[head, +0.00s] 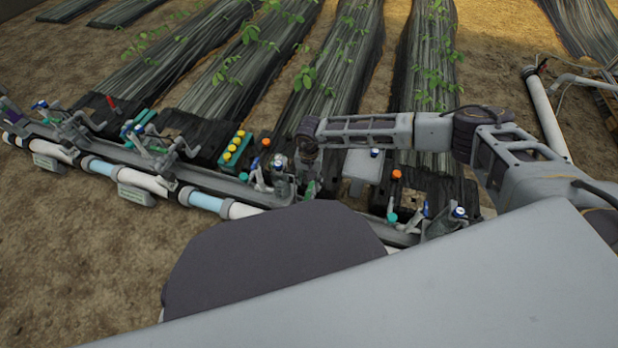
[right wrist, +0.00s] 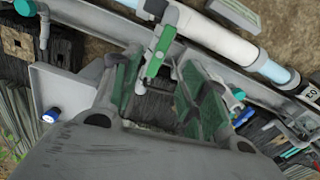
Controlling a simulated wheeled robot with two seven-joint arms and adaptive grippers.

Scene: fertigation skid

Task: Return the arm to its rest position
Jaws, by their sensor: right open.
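My right arm (head: 370,131) stretches from the right over the pipe skid, its wrist above the manifold. My right gripper (head: 309,187) points down there, small and partly hidden among the fittings. In the right wrist view the right gripper (right wrist: 160,82) is open, with green-faced fingers spread apart. A green-handled fitting (right wrist: 158,48) on a grey pipe shows between and beyond the fingertips; I cannot tell whether they touch it. Nothing is visibly held. My left gripper is not in view.
The grey skid rail (head: 235,188) carries white and blue pipe (head: 207,203), valves and a block with yellow caps (head: 236,147). An orange knob (head: 397,174) stands right of the gripper. Black-covered plant beds (head: 335,60) lie behind. Bare soil (head: 70,240) is clear at front left.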

